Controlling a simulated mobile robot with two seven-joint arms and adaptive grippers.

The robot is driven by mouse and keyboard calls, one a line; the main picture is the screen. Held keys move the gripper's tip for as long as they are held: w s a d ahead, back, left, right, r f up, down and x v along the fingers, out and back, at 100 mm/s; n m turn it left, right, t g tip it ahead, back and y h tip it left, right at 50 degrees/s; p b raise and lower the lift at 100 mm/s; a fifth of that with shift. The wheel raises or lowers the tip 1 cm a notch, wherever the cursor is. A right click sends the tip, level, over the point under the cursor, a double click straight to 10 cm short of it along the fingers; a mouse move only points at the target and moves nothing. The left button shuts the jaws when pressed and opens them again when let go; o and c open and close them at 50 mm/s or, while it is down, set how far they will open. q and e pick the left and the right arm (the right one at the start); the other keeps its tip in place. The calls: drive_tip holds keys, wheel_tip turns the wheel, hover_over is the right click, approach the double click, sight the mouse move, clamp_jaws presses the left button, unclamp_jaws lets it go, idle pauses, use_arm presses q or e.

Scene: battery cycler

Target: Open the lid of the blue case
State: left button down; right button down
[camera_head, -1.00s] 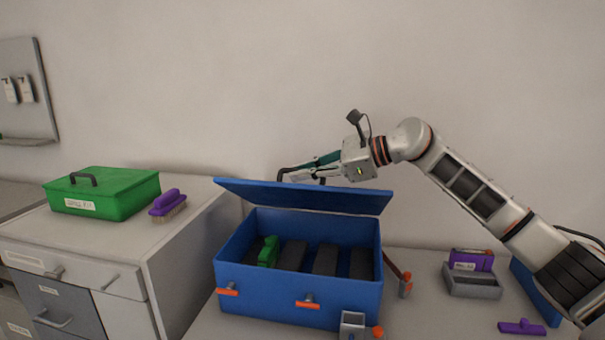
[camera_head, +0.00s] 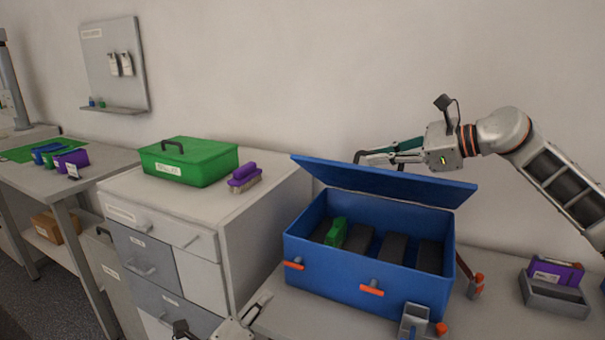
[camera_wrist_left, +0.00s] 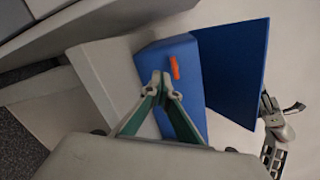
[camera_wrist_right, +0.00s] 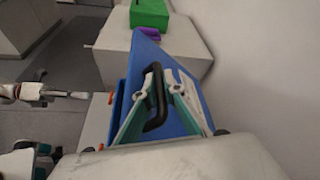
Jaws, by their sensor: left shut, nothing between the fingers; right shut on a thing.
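The blue case (camera_head: 335,282) stands on the bench, its lid (camera_head: 385,182) raised and tilted open. Green and dark blocks sit inside. My right gripper (camera_head: 366,158) is behind the lid, and in the right wrist view it (camera_wrist_right: 160,92) is shut on the lid's black handle (camera_wrist_right: 158,118). My left gripper (camera_head: 262,302) is low, left of the case front, only partly in the head view. In the left wrist view it (camera_wrist_left: 166,86) is shut and empty, with the case front and an orange latch (camera_wrist_left: 174,67) beyond.
A green box (camera_head: 205,165) and a purple brush (camera_head: 243,178) stand on the drawer cabinet to the left. A grey holder (camera_head: 415,318) stands at the case's front right. A grey tray (camera_head: 555,296) with a purple item lies farther right.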

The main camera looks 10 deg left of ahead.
use_arm(q)
drive_tip(key=w+d+r+m+t+h, duration=0.1)
drive_tip(key=w+r+m+t, duration=0.1)
drive_tip(key=r+m, duration=0.6)
drive_tip(key=w+d+r+m+t+h, duration=0.1)
drive_tip(key=w+d+r+m, duration=0.3)
drive_tip(key=r, duration=0.7)
drive_tip(key=m, duration=0.1)
approach(310, 164)
drive_tip(key=w+d+f, duration=0.1)
drive_tip(key=w+f, duration=0.1)
drive_tip(key=w, duration=0.2)
drive_tip(key=shift+w+d+r, duration=0.15)
drive_tip(key=shift+w+r, duration=0.25)
drive_tip(key=shift+r, duration=0.3)
drive_tip(key=shift+w+d+r, duration=0.2)
drive_tip(key=shift+w+r, duration=0.2)
drive_tip(key=shift+r, duration=0.3)
